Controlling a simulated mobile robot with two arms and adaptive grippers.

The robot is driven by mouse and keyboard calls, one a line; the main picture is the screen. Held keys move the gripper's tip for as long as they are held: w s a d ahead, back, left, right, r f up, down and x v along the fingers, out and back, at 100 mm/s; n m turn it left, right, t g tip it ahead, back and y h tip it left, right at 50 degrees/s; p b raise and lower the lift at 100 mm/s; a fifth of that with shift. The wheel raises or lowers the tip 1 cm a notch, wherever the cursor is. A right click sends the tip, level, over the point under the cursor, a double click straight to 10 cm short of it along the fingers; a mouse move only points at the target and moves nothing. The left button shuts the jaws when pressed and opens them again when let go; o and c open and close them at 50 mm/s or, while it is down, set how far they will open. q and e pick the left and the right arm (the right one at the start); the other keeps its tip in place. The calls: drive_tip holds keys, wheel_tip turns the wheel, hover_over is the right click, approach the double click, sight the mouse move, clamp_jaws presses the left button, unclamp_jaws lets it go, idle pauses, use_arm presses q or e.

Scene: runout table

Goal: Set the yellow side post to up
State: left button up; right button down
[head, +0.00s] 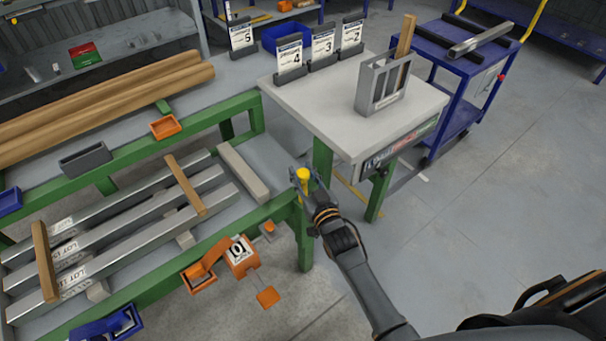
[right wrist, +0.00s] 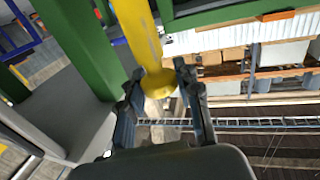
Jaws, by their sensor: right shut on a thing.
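The yellow side post (head: 303,173) stands at the front right corner of the green-framed runout table (head: 285,205). In the head view only its short yellow top shows between my fingers. In the right wrist view the yellow post (right wrist: 142,38) is a round bar with a wider collar-like end (right wrist: 158,83). My right gripper (head: 305,184) is shut on the post at that end; its fingers also show in the right wrist view (right wrist: 160,86), one on each side. How far the post stands out is hard to tell. My left gripper is not in view.
Metal bars (head: 120,230) and wooden strips lie on the runout table left of my gripper. A grey table (head: 330,105) with a slotted holder (head: 381,85) stands behind. Floor to the right is clear.

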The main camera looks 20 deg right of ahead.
wheel_tip(320, 180, up, 16)
drive_tip(key=p, duration=1.2)
drive_tip(key=shift+f, duration=0.15)
drive_tip(key=c, duration=0.9)
unclamp_jaws()
drive_tip(key=shift+f, duration=0.1)
drive_tip(key=s, duration=0.8)
drive_tip(key=s+d, duration=0.1)
drive_tip(key=s, duration=0.3)
